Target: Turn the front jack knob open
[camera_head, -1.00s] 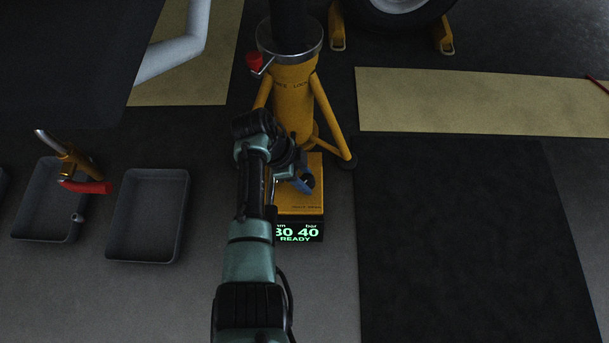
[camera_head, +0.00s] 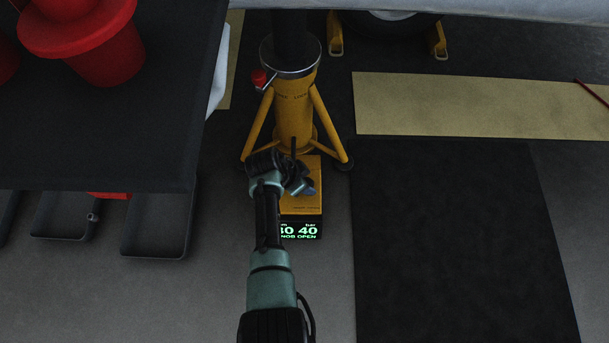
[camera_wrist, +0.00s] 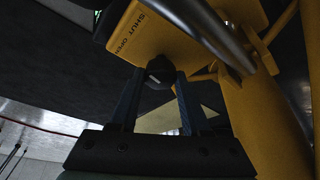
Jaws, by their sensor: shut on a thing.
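The front jack (camera_head: 294,115) is a yellow tripod stand with a dark column. A yellow box (camera_head: 301,203) stands at its foot, with a lit display (camera_head: 299,231) that reads "40" and "NOB OPEN", its left edge covered by my arm. In the wrist view a dark knob (camera_wrist: 159,72) sits on the yellow box face (camera_wrist: 150,35), beside the words "SHUT" and "OPEN". My gripper (camera_wrist: 156,82) is shut on this knob, one blue finger on each side. In the head view my gripper (camera_head: 308,188) is over the box, and the knob is hidden there.
A dark raised surface (camera_head: 130,150) with red objects (camera_head: 98,50) covers the upper left. Grey trays (camera_head: 158,235) lie partly under it. A red-knobbed lever (camera_head: 259,77) sticks out of the jack's collar. A dark mat (camera_head: 450,240) and tan strip (camera_head: 480,104) lie on the right.

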